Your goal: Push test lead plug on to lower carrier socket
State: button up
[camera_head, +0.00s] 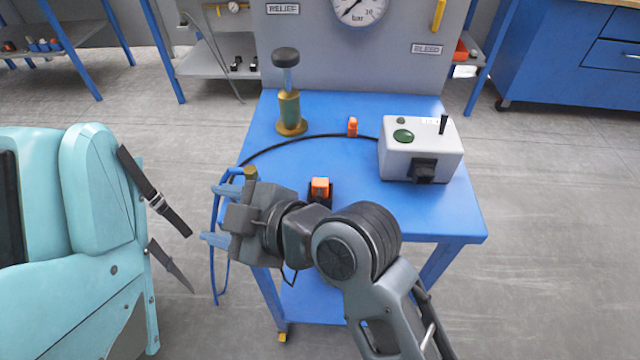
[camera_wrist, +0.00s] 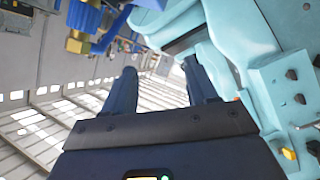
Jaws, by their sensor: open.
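My gripper (camera_head: 216,214) is at the left edge of the blue cart, fingers pointing left toward the teal train car (camera_head: 95,215). In the wrist view my gripper (camera_wrist: 160,78) is open, with nothing between its fingers. A smaller orange piece (camera_head: 352,127) lies farther back by a black cable. I cannot tell which one is the test lead plug. In the wrist view the train car (camera_wrist: 225,40) has a side panel with dark knobs (camera_wrist: 292,75). I cannot make out the lower carrier socket.
The blue cart (camera_head: 440,222) bears a brass pump (camera_head: 289,108) with a black knob and a grey control box (camera_head: 420,145). The black cable (camera_head: 290,142) runs across the top. A blue hose (camera_head: 215,265) hangs at its left side. Black straps (camera_head: 150,190) jut from the car.

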jog(key=r+n+g, duration=0.1)
jog(key=n, duration=0.2)
notch_tip(320, 180, up, 6)
jog(key=n+g+h+p, duration=0.2)
jog(key=n+g+h, duration=0.3)
jog(key=n+h, duration=0.75)
send_over(320, 182)
jog(key=shift+d+f+n, duration=0.1)
jog(key=shift+f+n, duration=0.1)
jog(key=shift+n, duration=0.15)
jog(key=shift+d+f, duration=0.15)
jog(key=shift+f, duration=0.95)
jog(key=shift+a+f+p, duration=0.2)
jog(key=shift+f+p, duration=0.4)
jog(key=shift+f, duration=2.1)
jog(key=shift+c, duration=0.3)
